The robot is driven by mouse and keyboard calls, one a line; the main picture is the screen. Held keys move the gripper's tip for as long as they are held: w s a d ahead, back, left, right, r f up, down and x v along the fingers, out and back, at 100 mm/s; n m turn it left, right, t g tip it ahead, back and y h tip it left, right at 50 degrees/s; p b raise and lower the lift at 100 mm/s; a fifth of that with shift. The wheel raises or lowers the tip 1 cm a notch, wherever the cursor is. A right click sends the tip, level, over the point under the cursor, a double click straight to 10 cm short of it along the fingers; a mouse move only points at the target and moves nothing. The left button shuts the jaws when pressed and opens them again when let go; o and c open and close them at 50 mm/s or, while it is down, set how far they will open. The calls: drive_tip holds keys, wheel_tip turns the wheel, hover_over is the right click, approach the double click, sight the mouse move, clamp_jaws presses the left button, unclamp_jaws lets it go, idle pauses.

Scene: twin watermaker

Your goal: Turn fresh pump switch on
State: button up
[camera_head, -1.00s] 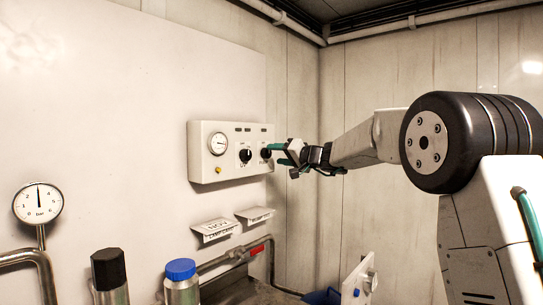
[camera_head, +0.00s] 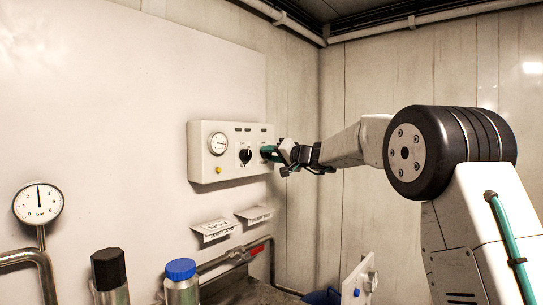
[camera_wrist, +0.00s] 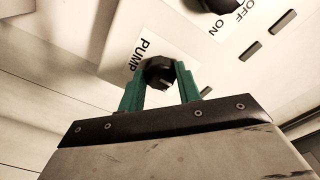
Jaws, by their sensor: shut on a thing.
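The white control panel (camera_head: 203,170) is on the wall, with a round gauge, a middle black knob (camera_head: 245,155) and a right-hand knob. In the wrist view the right-hand one is a black pump knob (camera_wrist: 158,77) beside the label "PUMP". My gripper (camera_head: 269,153) is at that knob and mostly hides it in the head view. In the wrist view its green fingers (camera_wrist: 158,67) are on both sides of the knob, shut on it. The knob's exact setting is hard to read.
The other knob, labelled OFF and ON, shows at the top of the wrist view (camera_wrist: 222,4). Below the panel are label plates (camera_head: 214,230) and a pipe with a red handle (camera_head: 257,250). A pressure gauge (camera_head: 38,203) and two bottles stand at the lower left.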

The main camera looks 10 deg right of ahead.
drive_tip(key=shift+m, duration=0.3)
drive_tip(key=m, duration=0.5)
drive_tip(key=shift+m, duration=0.3)
drive_tip(key=m, duration=0.5)
drive_tip(key=shift+g, duration=0.3)
drive_tip(key=shift+m, duration=0.3)
drive_tip(key=o, duration=1)
drive_tip(key=shift+r, duration=0.1)
